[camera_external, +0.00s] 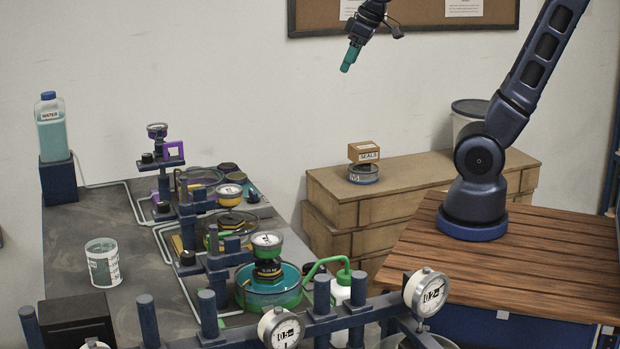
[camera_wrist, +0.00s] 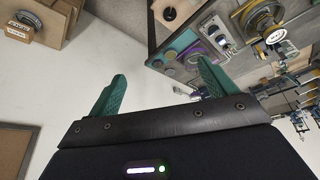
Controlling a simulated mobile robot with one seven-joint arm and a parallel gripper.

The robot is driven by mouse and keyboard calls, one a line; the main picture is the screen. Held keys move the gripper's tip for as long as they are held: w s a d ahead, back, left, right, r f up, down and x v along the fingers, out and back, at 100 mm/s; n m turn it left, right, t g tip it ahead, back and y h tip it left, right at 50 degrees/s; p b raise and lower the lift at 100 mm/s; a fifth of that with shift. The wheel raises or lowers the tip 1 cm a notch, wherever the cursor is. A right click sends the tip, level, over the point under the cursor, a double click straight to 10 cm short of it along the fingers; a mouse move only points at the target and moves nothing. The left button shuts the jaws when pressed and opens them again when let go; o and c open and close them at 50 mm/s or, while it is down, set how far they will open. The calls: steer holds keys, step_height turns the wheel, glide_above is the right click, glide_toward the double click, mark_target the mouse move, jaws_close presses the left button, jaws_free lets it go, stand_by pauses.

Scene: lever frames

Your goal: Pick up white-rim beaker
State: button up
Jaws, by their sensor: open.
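The white-rim beaker (camera_external: 103,262), a clear cup with markings and a white rim, stands upright on the dark bench top at the left in the external view. I cannot make it out in the wrist view. My gripper (camera_external: 347,67) is high in front of the wall, far to the right of the beaker and well above it. In the wrist view my gripper (camera_wrist: 162,75) shows two green fingers spread wide apart, with nothing between them.
Gauges, dishes and dark posts crowd the bench (camera_external: 70,215) right of the beaker. A water bottle (camera_external: 51,125) stands behind it and a black box (camera_external: 76,320) in front. A white bottle with green spout (camera_external: 342,295) and wooden drawers (camera_external: 420,190) are further right.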

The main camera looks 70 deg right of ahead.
steer(key=w+a+f+n+y, duration=0.15)
steer(key=w+a+n, duration=0.35)
steer(key=w+a, duration=2)
steer(key=n+g+y, duration=0.2)
steer(key=n, duration=0.2)
glide_toward(99, 257)
steer(key=shift+w+d+f, duration=0.2)
steer(key=shift+w+d, duration=0.25)
steer(key=shift+w+d+f, duration=0.25)
steer(key=shift+w+d, duration=0.15)
steer(key=shift+d, duration=0.1)
steer(key=shift+d+x, duration=0.2)
steer(key=shift+x, duration=2.5)
steer(key=shift+d+x, duration=0.2)
steer(key=shift+x, duration=2.55)
steer(key=shift+w, duration=0.15)
steer(key=c, duration=1)
